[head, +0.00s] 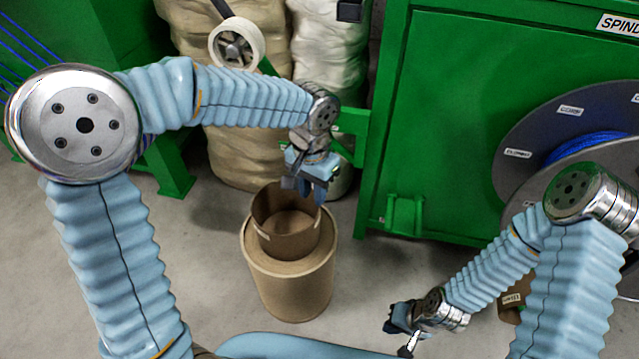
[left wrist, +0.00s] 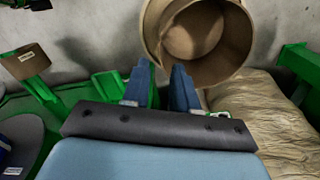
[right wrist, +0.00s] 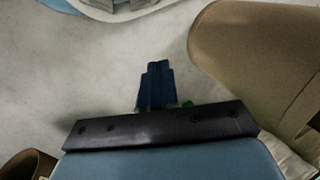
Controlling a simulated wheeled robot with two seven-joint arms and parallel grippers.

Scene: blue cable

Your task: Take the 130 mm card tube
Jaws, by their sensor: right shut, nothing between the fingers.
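A brown card tube (head: 285,228) with an open top stands on a wider brown card drum (head: 290,285) in the middle of the head view. I cannot read a size on it. My left gripper (head: 306,190) is open and empty above the tube's far rim. In the left wrist view, the tube (left wrist: 196,35) shows beyond the open fingers (left wrist: 162,82), mostly to the right; I cannot tell whether a fingertip touches the rim. My right gripper (head: 394,326) is shut and empty, low at the right of the drum; its fingers (right wrist: 157,80) meet in the right wrist view.
A labelled brown card piece (head: 510,304) is at the lower right, partly hidden by my right arm. A green machine (head: 430,150) with a cable reel (head: 560,115) stands on the right. Wrapped sacks (head: 235,150) stand behind the drum. Floor is clear left of the drum.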

